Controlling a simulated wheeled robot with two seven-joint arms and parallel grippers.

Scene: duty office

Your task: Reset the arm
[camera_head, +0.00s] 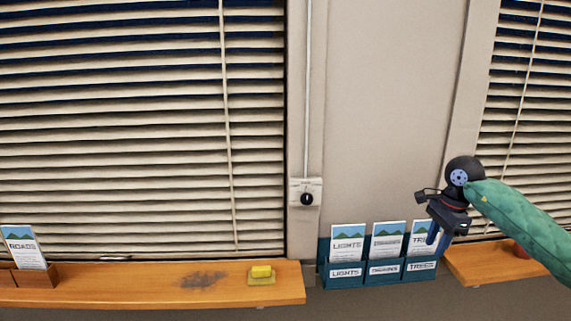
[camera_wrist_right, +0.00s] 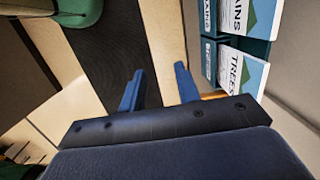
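My right arm, in a green sleeve, comes in from the right in the head view. My right gripper (camera_head: 437,236) hangs in front of the right end of the leaflet rack (camera_head: 343,283), with its fingers pointing down. In the right wrist view the two blue fingers of the right gripper (camera_wrist_right: 158,90) stand apart with nothing between them. The rack's leaflets (camera_wrist_right: 240,65) show beyond and to the right of the fingers there. My left gripper is in neither view.
A wooden ledge (camera_head: 130,287) holds a yellow block on a small pad (camera_head: 261,276) and a ROADS leaflet holder (camera_head: 36,277). A rotary switch (camera_head: 306,198) is on the wall. Another ledge (camera_head: 480,267) lies at right, below blinds. A dark strip (camera_wrist_right: 110,70) runs under the gripper.

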